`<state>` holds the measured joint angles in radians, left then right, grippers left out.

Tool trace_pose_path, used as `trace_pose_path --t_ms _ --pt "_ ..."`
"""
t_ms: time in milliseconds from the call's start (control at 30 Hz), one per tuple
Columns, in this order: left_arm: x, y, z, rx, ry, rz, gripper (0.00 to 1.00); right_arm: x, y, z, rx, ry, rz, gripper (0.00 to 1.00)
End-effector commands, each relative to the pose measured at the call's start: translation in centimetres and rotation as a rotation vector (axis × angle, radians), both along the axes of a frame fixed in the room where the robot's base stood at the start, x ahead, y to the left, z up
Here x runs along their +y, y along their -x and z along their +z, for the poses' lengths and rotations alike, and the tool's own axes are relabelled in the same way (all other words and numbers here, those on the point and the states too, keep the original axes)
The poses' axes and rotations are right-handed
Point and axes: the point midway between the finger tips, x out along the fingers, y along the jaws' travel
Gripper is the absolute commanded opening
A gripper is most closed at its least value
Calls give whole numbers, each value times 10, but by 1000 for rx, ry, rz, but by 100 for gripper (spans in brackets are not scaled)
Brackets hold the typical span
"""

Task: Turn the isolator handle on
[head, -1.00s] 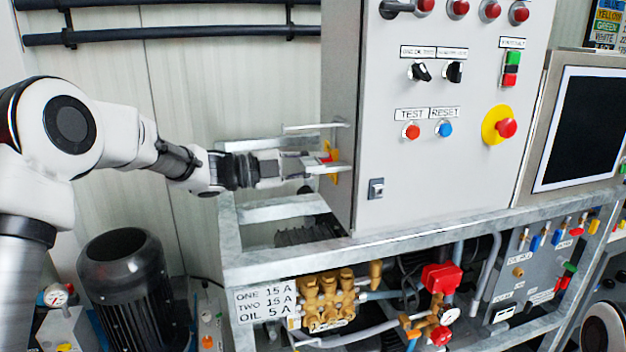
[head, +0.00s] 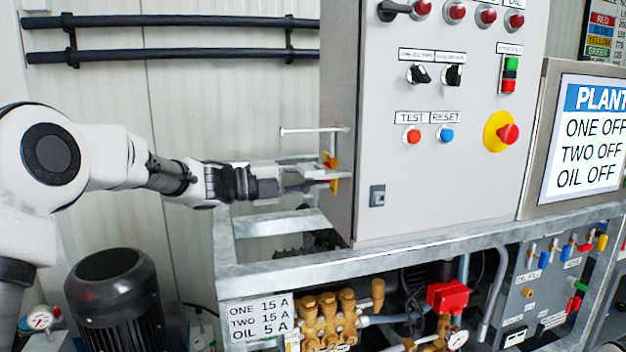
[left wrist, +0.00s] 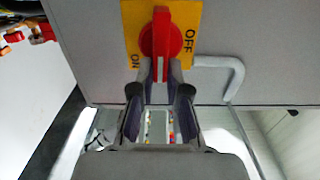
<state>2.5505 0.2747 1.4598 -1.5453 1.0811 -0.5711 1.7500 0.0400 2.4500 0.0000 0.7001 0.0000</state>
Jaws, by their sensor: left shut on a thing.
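The isolator handle (left wrist: 161,34) is a red knob on a yellow plate (left wrist: 186,16) marked ON and OFF, on the left side of the grey cabinet (head: 420,180). In the left wrist view the handle stands upright in the picture, OFF to its right and ON at its lower left. My left gripper (left wrist: 160,76) is shut on the handle's near end, one finger on each side. In the head view my left gripper (head: 322,175) reaches in from the left, and little of the handle shows. My right gripper is not in view.
A bent grey bar (left wrist: 226,72) sticks out beside the plate. The screen (head: 590,140) reads PLANT, ONE OFF, TWO OFF, OIL OFF. A steel frame (head: 400,249) runs below the cabinet, with a black motor (head: 112,300) at lower left. The wall side left of the cabinet is open.

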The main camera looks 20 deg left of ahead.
Motion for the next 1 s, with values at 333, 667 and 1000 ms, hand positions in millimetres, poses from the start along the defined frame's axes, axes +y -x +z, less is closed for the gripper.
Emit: trace_pose_path --t_ms 333,667,1000 --pt "0 0 3 -3 1 2 40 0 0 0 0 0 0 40" --pt "15 9 2 -1 4 3 40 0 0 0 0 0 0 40" --pt "82 55 2 -3 5 1 40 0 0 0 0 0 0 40"
